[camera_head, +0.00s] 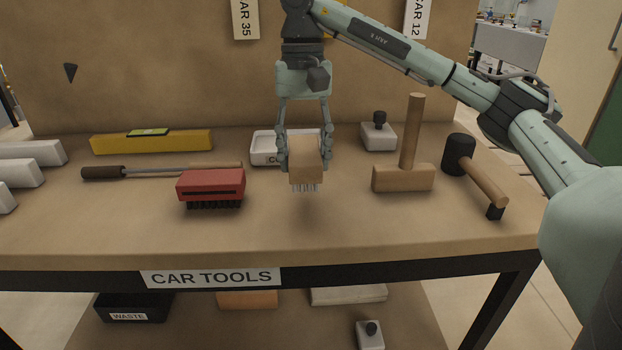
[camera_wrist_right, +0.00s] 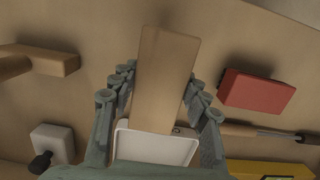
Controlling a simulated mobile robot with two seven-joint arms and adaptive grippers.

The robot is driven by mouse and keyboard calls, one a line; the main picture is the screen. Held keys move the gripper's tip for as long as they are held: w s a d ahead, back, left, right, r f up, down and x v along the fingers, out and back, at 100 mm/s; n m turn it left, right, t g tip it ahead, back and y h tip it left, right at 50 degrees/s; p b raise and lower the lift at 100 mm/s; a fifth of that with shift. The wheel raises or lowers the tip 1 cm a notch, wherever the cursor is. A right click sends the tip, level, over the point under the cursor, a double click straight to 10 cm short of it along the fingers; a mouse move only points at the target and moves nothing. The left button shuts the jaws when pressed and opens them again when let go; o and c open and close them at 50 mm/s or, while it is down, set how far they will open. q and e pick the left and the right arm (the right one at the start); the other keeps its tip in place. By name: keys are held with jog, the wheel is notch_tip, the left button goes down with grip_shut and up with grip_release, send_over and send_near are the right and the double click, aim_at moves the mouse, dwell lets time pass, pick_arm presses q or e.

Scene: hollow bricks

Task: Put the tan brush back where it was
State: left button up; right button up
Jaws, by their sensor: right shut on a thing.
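The tan brush (camera_head: 306,166) has a light wooden block and pale bristles pointing down. My right gripper (camera_head: 305,155) is shut on it and holds it above the table, with a shadow on the surface below. In the right wrist view the brush (camera_wrist_right: 164,75) shows as a long tan block between the fingers (camera_wrist_right: 160,100). A white tray (camera_head: 262,150) lies on the table behind the gripper, its label partly hidden; it also shows in the right wrist view (camera_wrist_right: 155,148). My left gripper is not in view.
A red brush (camera_head: 211,186) stands left of the held brush. A wooden mallet (camera_head: 403,178), a black-headed mallet (camera_head: 475,172) and a white block with a black knob (camera_head: 378,134) are to the right. A file (camera_head: 160,171) and yellow level (camera_head: 150,142) lie left. The front middle is clear.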

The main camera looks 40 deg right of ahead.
jog(key=shift+s+d+f, duration=0.2)
jog(key=shift+d+f, duration=0.2)
jog(key=shift+d, duration=0.2)
notch_tip(320, 180, down, 4)
jog(key=shift+r, duration=0.1)
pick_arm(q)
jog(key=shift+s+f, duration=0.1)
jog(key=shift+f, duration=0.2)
pick_arm(e)
jog(key=shift+f, duration=0.2)
jog(key=o, duration=1)
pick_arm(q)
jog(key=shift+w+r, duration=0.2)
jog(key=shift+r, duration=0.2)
pick_arm(e)
jog(key=shift+r, duration=0.1)
